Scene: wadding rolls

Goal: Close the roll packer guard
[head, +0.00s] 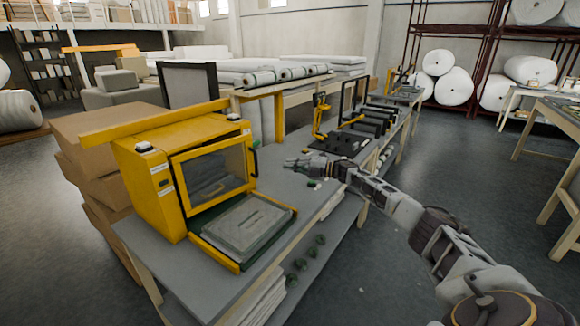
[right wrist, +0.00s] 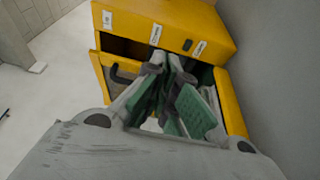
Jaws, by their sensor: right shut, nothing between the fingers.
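The roll packer is a yellow box (head: 150,185) on the grey bench at left in the head view; its yellow top also shows in the right wrist view (right wrist: 185,22). Its guard, a yellow frame with a clear window (head: 214,172), has a black handle (head: 255,161) at its right edge. In the wrist view the guard (right wrist: 97,72) stands away from the body, with a dark gap (right wrist: 125,47) above it; how far it is open is unclear. My right gripper (head: 292,162) is shut and empty, apart from the handle, to its right. My left gripper is not in view.
A grey lidded tray (head: 246,225) lies on a yellow-edged green bed in front of the packer. Cardboard boxes (head: 95,160) stand behind the packer. Black fixtures (head: 345,140) occupy the bench's far part.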

